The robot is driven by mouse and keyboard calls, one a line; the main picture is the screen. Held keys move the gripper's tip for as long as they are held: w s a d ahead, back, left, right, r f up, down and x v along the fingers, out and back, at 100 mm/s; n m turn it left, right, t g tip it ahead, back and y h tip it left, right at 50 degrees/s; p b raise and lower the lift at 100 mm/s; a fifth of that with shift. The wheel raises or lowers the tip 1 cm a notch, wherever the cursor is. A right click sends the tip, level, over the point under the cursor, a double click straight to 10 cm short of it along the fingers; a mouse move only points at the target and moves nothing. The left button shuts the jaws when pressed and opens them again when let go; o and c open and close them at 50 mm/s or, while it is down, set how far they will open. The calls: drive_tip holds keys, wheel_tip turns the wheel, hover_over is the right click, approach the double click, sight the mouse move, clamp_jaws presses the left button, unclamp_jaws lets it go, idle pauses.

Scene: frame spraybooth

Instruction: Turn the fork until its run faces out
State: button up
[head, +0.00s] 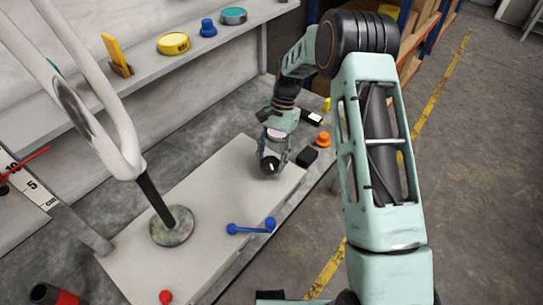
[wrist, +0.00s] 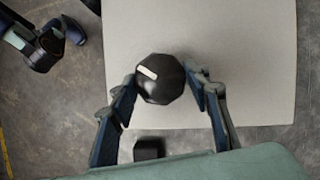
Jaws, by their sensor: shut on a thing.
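The white fork (head: 122,135) stands at the left on a black stem (head: 155,197). The stem rises from a mottled round disc (head: 172,226) on the pale board. Its two legs lean up and left out of the picture. A dark grey patch shows near one leg; I cannot tell whether it is the run. My gripper (head: 271,164) is well to the right of the fork, at the board's far end. It is shut on a black faceted knob (wrist: 160,80) with a white mark, which sits between both fingers (wrist: 164,85) in the wrist view. The fork is not in the wrist view.
The pale board (head: 215,195) bears a blue double-ended tool (head: 251,227) and a red knob (head: 166,297). A black block (head: 307,156) and an orange piece (head: 323,140) lie beyond my gripper. A shelf (head: 140,72) with tins runs behind.

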drive_tip(key=n+h, duration=0.1)
drive_tip(key=n, duration=0.2)
drive_tip(key=n+h+p, duration=0.1)
drive_tip(key=n, duration=0.2)
drive_tip(key=shift+a+n+g, duration=0.2)
drive_tip(key=shift+n+g, duration=0.1)
drive_tip(key=shift+h, duration=0.3)
drive_tip(key=o, duration=1.2)
drive_tip(key=shift+c, duration=0.2)
drive_tip(key=v, duration=1.2)
